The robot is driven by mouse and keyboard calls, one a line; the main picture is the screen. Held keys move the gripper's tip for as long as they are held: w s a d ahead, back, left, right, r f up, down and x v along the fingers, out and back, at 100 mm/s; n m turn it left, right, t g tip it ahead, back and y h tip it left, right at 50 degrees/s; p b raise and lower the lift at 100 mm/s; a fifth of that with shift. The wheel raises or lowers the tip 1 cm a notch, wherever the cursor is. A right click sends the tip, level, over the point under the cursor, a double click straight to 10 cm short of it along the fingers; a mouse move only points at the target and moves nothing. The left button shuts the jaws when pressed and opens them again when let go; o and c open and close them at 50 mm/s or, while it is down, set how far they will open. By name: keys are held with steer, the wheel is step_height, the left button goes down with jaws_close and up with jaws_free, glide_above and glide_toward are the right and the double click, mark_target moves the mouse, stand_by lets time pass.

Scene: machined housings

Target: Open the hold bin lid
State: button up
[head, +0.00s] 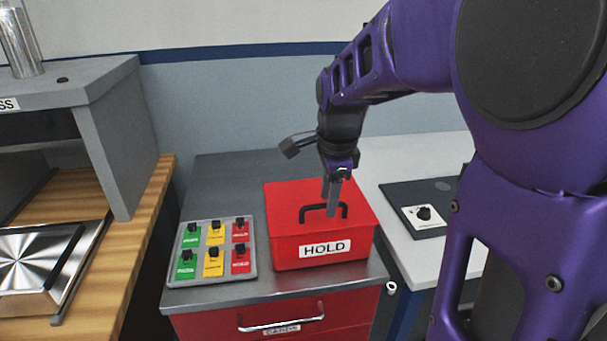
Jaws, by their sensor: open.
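The hold bin is a red box (289,247) with a white HOLD label on its front. It stands on the grey top of a red drawer cabinet. Its red lid (285,200) is closed flat on the box. A black arched handle (304,212) stands up from the lid. My gripper (332,212) points down over the lid, with its fingertips at the handle. The jaws are open. I cannot tell whether the fingers straddle or touch the handle bar.
A grey panel (213,271) with several green, yellow and red knobbed tags lies left of the bin. A dark plate (398,196) with a black knob lies on the white table to the right. A grey shelf unit (110,100) and wooden bench stand at left. Below is a drawer handle (280,326).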

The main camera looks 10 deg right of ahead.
jaws_close()
stand_by(1.4)
